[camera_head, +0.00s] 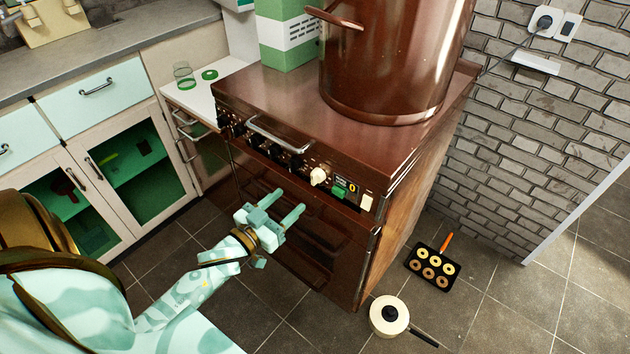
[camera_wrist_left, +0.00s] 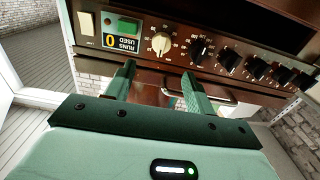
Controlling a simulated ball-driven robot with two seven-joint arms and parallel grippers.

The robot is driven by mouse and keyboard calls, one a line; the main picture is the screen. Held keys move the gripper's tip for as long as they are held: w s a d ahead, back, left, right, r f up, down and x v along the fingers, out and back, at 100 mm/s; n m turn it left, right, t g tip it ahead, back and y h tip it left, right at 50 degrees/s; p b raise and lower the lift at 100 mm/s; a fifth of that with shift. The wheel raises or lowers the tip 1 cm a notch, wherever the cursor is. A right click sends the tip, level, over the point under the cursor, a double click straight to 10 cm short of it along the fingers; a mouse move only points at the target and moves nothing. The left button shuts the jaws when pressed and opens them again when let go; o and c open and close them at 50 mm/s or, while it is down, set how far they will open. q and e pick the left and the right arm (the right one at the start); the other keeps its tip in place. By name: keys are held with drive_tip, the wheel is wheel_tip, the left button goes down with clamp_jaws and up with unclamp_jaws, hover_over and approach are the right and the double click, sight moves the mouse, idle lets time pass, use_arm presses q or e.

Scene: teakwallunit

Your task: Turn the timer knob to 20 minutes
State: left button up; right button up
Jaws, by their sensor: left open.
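The timer knob is the cream knob (camera_head: 319,177) on the front panel of the brown stove (camera_head: 262,92). It also shows in the left wrist view (camera_wrist_left: 161,43), with a printed scale around it; its exact setting is too small to read. My left gripper (camera_head: 288,203) is open and empty, in front of the stove and a little below the panel. In the left wrist view its two fingers (camera_wrist_left: 158,74) point toward the knob, apart from it. My right gripper is not in view.
Several black knobs (camera_wrist_left: 228,60) line the panel beside the timer knob. A green button (camera_wrist_left: 128,25) and a "runs used" display (camera_wrist_left: 122,42) reading 0 are on its other side. A metal handle bar (camera_head: 280,135) juts out. A large copper pot (camera_head: 390,60) stands on top.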

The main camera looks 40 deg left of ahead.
sight(312, 180)
use_arm(q)
drive_tip(key=w, duration=0.3)
drive_tip(key=w+b, duration=0.1)
drive_tip(key=w, duration=0.2)
drive_tip(key=w+b, duration=0.1)
drive_tip(key=w, duration=0.2)
drive_tip(key=shift+d+f, duration=0.2)
drive_tip(key=shift+d, duration=0.1)
drive_tip(key=shift+w, duration=0.35)
drive_tip(key=shift+w+r, duration=0.1)
drive_tip(key=shift+w, duration=0.1)
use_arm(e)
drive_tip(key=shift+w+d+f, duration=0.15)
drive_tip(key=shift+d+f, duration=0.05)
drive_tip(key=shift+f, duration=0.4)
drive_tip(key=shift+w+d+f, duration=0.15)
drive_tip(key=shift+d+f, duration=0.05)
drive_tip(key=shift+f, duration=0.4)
use_arm(q)
drive_tip(key=c, duration=0.9)
